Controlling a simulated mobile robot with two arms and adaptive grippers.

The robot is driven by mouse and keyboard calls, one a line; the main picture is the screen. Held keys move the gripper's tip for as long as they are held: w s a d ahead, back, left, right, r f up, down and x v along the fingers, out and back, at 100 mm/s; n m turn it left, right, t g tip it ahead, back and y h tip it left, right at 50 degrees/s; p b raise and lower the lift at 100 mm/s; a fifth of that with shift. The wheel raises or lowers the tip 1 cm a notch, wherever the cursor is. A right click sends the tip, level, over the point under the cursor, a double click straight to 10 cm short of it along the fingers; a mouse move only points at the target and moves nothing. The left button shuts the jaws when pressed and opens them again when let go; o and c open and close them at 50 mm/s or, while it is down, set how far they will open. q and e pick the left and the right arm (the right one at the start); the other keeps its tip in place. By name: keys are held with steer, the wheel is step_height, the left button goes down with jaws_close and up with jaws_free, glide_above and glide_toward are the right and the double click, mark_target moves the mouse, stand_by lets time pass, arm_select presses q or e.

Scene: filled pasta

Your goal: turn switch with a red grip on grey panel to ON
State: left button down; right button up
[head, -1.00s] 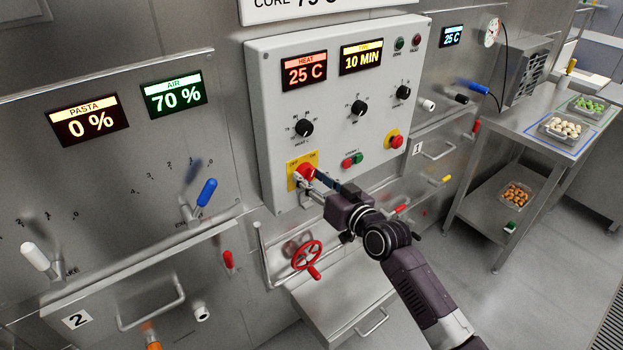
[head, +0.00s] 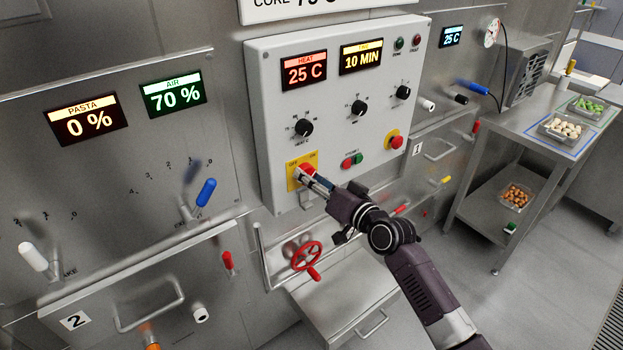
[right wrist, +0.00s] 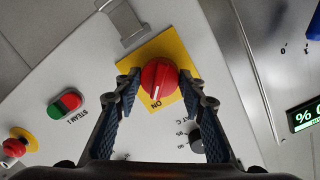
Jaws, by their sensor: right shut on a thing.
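The switch with a red grip (head: 306,170) sits on a yellow plate (head: 293,183) at the lower left of the grey panel (head: 330,120). The plate carries OFF and ON labels. In the right wrist view the red grip (right wrist: 159,76) is between the two fingers of my right gripper (right wrist: 160,80), which is shut on it. A white mark on the grip points toward the ON label. The OFF label is hidden in that view. In the head view my right gripper (head: 312,178) reaches the switch from the lower right. My left gripper is not in view.
Black knobs (head: 304,128), green and red buttons (head: 352,160) and a red emergency button (head: 395,142) share the panel. A red handwheel (head: 303,256) is below. A blue lever (head: 206,192) is at left. A steel table (head: 500,150) with food trays stands at right.

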steer(key=o, duration=1.2)
steer(key=shift+c, duration=0.2)
steer(key=v, duration=1.2)
steer(key=shift+f, duration=0.1)
